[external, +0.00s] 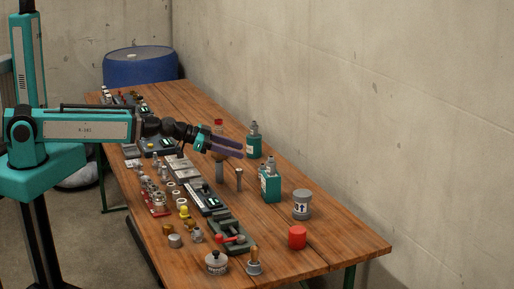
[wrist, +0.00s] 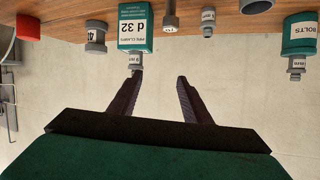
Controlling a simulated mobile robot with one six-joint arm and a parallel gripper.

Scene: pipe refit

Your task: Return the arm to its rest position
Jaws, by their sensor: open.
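My arm (external: 85,126) reaches out level from the left over the wooden table in the external view. My gripper (external: 226,146) is above the middle of the table, pointing right. In the wrist view my gripper (wrist: 155,82) shows two dark fingers spread apart with nothing between them. The wrist picture is upside down, with the table along its top edge and the wall beyond the fingers.
The table (external: 328,238) carries green bottles (external: 270,184), a grey jar (external: 302,205), a red cylinder (external: 297,237) and rows of small fittings. A blue barrel (external: 140,68) stands behind. The concrete wall (external: 400,100) runs along the right; air above the table is clear.

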